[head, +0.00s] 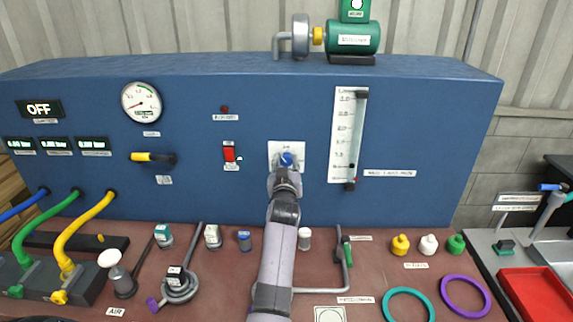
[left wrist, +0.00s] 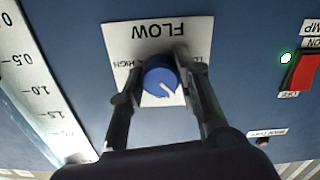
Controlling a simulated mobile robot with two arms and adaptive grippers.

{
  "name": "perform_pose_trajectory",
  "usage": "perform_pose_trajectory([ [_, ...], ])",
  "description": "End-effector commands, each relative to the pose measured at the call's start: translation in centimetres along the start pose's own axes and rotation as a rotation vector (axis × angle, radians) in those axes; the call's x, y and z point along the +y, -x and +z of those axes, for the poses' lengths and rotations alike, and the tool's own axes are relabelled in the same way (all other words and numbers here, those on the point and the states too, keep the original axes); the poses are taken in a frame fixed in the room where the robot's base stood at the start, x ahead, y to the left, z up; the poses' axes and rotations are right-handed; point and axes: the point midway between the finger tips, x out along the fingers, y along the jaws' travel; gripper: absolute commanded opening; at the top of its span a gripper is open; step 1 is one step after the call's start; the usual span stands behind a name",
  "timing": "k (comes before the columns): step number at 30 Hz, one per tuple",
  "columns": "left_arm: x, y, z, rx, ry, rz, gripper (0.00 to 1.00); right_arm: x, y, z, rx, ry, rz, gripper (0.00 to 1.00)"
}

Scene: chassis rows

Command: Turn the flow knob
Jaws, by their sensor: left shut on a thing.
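The blue flow knob (head: 287,159) sits on a white plate (head: 286,148) on the blue panel. In the left wrist view, the knob (left wrist: 160,76) lies between my fingers under the upside-down word FLOW. HIGH is at the picture's left; the label at the right is partly covered by a finger. A white line on the knob points to the lower right of that picture. My left gripper (left wrist: 160,84) is shut on the knob, one finger on each side. It also shows in the head view (head: 286,172). My right gripper is not in view.
A red rocker switch (head: 230,154) is left of the knob plate, and a tall flow gauge (head: 347,135) is right of it. Bottles, a bent rod (head: 343,250) and coloured rings stand or lie on the brown bench (head: 380,277) below. A yellow-handled valve (head: 150,157) is farther left.

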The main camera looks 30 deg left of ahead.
Motion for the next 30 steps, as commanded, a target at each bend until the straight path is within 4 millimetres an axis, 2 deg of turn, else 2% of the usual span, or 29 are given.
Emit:
perform_pose_trajectory([
  [3,0.00,0.01,-0.06,0.002,-0.122,0.001,0.03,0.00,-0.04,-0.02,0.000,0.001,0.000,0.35],
  [6,-0.03,0.01,-0.06,0.001,-0.166,0.000,0.03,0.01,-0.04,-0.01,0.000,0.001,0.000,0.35],
  [14,-0.02,0.01,-0.07,0.001,-0.167,0.000,0.03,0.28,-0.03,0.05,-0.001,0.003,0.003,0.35],
  [15,-0.02,0.01,-0.07,0.001,-0.167,0.000,0.33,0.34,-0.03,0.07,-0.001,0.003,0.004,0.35],
  [23,0.00,0.01,-0.05,0.001,-0.165,0.000,0.51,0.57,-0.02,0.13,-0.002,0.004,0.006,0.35],
  [30,0.01,0.01,-0.04,0.001,-0.164,0.000,0.51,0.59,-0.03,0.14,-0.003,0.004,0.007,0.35],
])
